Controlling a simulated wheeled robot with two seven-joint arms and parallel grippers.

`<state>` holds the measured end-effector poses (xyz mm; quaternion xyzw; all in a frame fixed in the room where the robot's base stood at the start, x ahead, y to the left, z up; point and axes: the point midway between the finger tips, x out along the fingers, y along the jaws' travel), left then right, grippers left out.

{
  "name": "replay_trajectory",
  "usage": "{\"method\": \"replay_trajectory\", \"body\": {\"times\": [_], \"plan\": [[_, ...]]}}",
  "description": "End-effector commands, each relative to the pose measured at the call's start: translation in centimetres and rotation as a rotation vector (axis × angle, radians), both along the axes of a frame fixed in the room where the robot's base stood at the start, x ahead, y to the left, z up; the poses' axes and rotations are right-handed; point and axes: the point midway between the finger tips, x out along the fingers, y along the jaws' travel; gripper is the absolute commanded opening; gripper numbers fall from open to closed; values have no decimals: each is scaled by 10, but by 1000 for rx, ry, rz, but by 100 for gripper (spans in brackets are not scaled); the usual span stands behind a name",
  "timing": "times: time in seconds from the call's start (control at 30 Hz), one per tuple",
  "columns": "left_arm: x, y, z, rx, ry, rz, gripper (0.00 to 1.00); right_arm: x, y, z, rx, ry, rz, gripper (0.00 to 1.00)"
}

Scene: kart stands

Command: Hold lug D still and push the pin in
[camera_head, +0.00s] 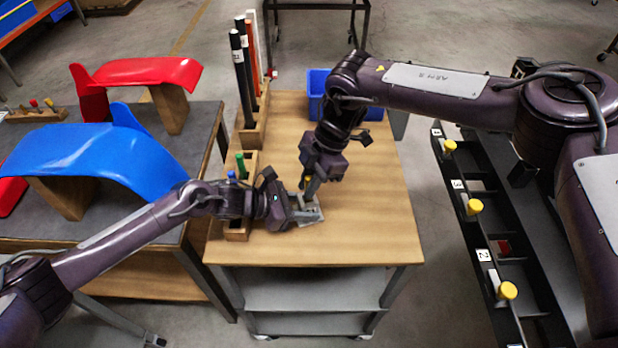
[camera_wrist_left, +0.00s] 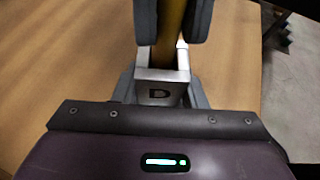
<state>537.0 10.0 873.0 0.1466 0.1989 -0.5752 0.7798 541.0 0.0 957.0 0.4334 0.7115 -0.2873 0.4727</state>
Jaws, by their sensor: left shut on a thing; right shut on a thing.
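Lug D (camera_wrist_left: 160,92) is a grey metal piece marked "D"; in the head view (camera_head: 312,213) it sits on the wooden cart top, partly covered by the grippers. My left gripper (camera_head: 303,211) is shut on it, with grey fingers on both sides in the wrist view. My right gripper (camera_head: 311,187) comes down from above, shut on a yellow-brown pin (camera_wrist_left: 172,28). The pin stands roughly upright right over the lug. Its lower end is hidden behind the lug's front face, so I cannot tell how deep it sits.
A wooden rack (camera_head: 238,232) with green and blue handles stands left of the grippers. Behind it is a holder with tall black rods (camera_head: 240,75). A blue bin (camera_head: 318,95) is at the back. The cart top's (camera_head: 370,215) right and front are clear.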

Motion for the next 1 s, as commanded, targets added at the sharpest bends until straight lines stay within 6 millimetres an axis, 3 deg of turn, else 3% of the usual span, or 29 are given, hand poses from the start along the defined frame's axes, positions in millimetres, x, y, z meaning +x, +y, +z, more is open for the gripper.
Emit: {"method": "replay_trajectory", "body": {"times": [0.47, 0.5, 0.67, 1.0], "plan": [[0, 1, -2, 3, 3, 1, 18, 1, -3, -5, -8, -1, -4, 0], [0, 1, -2, 3, 3, 1, 18, 1, -3, -5, -8, -1, -4, 18], [0, 1, -2, 3, 3, 1, 18, 1, -2, -5, -6, 0, -3, 39], [-1, 1, -1, 2, 3, 1, 18, 1, -2, -2, -3, -1, -2, 41]]}}
